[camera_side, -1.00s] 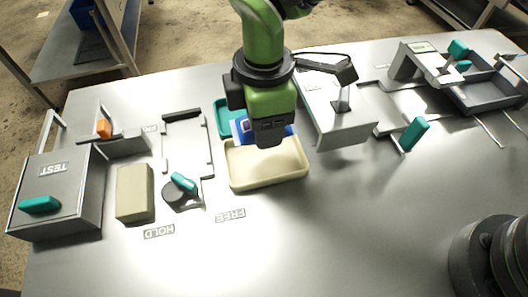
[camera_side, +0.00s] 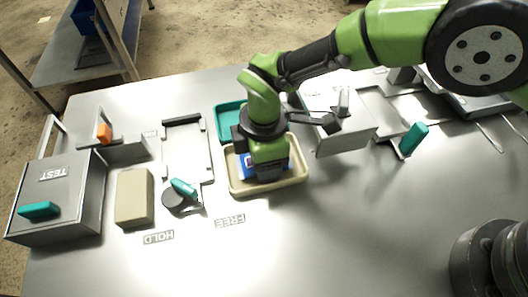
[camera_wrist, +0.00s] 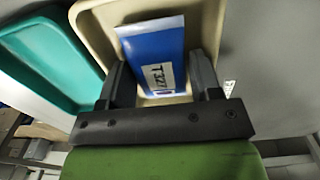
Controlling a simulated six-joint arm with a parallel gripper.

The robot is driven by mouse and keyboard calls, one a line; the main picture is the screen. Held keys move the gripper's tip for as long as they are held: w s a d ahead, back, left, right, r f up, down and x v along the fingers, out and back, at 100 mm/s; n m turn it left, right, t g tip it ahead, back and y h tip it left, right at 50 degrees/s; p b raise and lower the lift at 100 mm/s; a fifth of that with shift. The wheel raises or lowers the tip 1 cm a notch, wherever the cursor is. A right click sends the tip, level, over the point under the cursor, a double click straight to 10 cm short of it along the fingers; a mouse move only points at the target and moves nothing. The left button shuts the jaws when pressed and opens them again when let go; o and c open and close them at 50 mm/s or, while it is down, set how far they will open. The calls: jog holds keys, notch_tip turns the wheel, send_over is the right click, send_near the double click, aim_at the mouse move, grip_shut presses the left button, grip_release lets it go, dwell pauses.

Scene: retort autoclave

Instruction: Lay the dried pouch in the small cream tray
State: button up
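The pouch is blue and white with a label reading T327 (camera_wrist: 152,45). It also shows in the side view (camera_side: 247,162), partly hidden by my gripper. My gripper (camera_wrist: 164,84) points down over the small cream tray (camera_side: 238,187), with its fingers at the two sides of the pouch, shut on it. The pouch is within the tray's outline, low and near its floor; I cannot tell whether it touches the floor. The cream tray also shows in the wrist view (camera_wrist: 88,22), around and behind the pouch.
A teal tray (camera_side: 223,121) stands right behind the cream one. A grey slanted fixture (camera_side: 345,141) is close on the right. A dial with a teal handle (camera_side: 184,188) and a beige block (camera_side: 134,196) are to the left. The table in front is clear.

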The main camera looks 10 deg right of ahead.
notch_tip(320, 180, up, 12)
jog(key=shift+r, duration=0.2)
dwell(0.5)
jog(key=s+d+r+m+t+y, duration=0.25)
jog(key=d+r+m, duration=0.85)
jog(key=d+r, duration=0.65)
jog(key=s+d+m+t, duration=0.4)
jog(key=s+d+m, duration=0.6)
jog(key=s+m, duration=0.1)
jog(key=shift+s+r+t, duration=0.25)
jog(key=shift+s+t, duration=0.1)
jog(key=shift+s, duration=0.55)
jog(key=shift+d+h, duration=0.1)
jog(key=shift+h, duration=0.15)
